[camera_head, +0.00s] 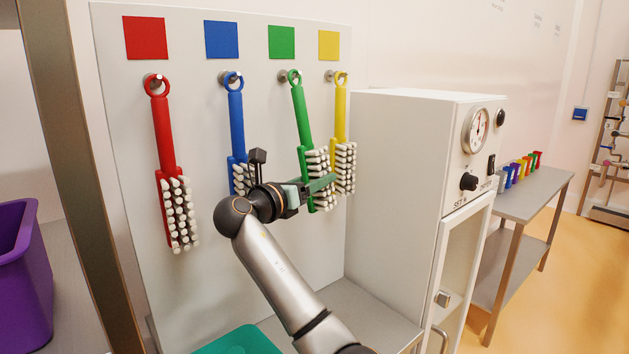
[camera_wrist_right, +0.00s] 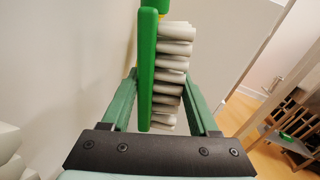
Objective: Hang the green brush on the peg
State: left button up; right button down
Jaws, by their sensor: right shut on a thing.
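The green brush (camera_head: 303,122) hangs slightly tilted below the green square (camera_head: 281,42), with its ring (camera_head: 295,77) at the peg (camera_head: 284,77). The ring overlaps the peg in the head view; I cannot tell how far it sits on it. My right gripper (camera_head: 318,186) is shut on the brush's bristle head, near its lower end. In the right wrist view the green brush (camera_wrist_right: 147,75) and its white bristles stand between the two green fingers (camera_wrist_right: 160,100). My left gripper is not in view.
The red brush (camera_head: 162,125), blue brush (camera_head: 236,115) and yellow brush (camera_head: 340,110) hang on pegs on the white board (camera_head: 200,290). A white cabinet (camera_head: 395,150) stands close on the right. A purple bin (camera_head: 25,270) is at the left, and a teal container (camera_head: 240,342) sits below.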

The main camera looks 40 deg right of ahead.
aim_at(312, 167)
jog(key=shift+c, duration=0.3)
grip_release()
notch_tip(312, 167, up, 3)
jog(key=shift+b, duration=0.45)
jog(key=s+a+r+b, duration=0.2)
jog(key=s+a+r, duration=0.5)
jog(key=s+r, duration=0.3)
jog(key=shift+s+a+b, duration=0.35)
jog(key=shift+s+b, duration=0.05)
jog(key=shift+s, duration=0.5)
